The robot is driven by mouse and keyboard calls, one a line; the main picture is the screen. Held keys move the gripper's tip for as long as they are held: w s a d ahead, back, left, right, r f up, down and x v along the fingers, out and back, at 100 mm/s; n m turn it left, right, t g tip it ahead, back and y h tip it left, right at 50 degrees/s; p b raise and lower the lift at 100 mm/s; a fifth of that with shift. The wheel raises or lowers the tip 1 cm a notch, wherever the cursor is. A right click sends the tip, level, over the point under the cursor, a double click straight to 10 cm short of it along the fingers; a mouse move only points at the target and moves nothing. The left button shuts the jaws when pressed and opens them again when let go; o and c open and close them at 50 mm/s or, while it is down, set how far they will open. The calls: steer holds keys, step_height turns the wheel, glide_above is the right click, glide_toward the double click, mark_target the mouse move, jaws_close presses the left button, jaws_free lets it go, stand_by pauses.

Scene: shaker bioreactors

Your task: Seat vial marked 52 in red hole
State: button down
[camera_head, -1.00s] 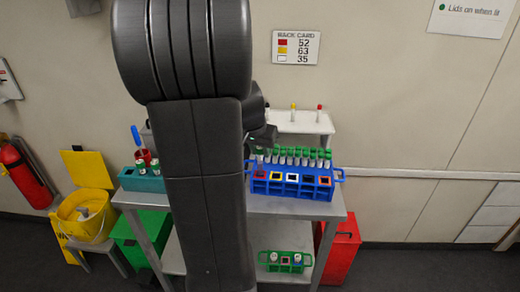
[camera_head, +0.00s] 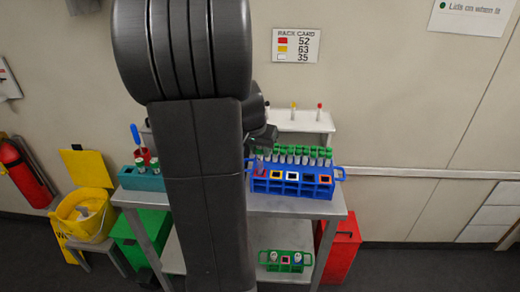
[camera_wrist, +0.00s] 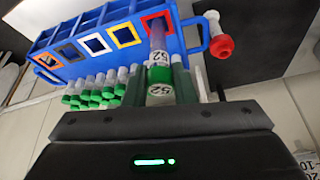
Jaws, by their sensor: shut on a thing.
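The vial marked 52 (camera_wrist: 159,57) has a green cap and a white label. It is between the fingers of my gripper (camera_wrist: 160,92), which is shut on it. The vial's far end overlaps the red-rimmed hole (camera_wrist: 146,19) at the end of the blue rack (camera_wrist: 92,23); I cannot tell how deep it goes. In the head view the blue rack (camera_head: 294,191) stands on the table, with its red-rimmed hole at the left end.
Several green-capped vials (camera_head: 295,153) stand behind the holes. A teal rack (camera_head: 142,180) is at left. A white shelf (camera_head: 300,125) with capped vials is behind. A green rack (camera_head: 285,261) sits on the lower shelf. The rack card (camera_head: 296,46) lists red 52, yellow 63, white 35.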

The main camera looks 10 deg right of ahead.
mark_target(259, 159)
steer(key=shift+f+b, duration=2.55)
steer(key=shift+f, duration=0.15)
stand_by(2.1)
steer(key=c, duration=1.1)
jaws_free()
steer(key=v, duration=1.3)
steer(key=shift+s+r, duration=0.1)
steer(key=shift+r, duration=0.3)
steer(key=shift+f, duration=0.1)
steer(key=x, duration=1.3)
steer(key=shift+f, duration=0.4)
steer(key=shift+r, duration=0.35)
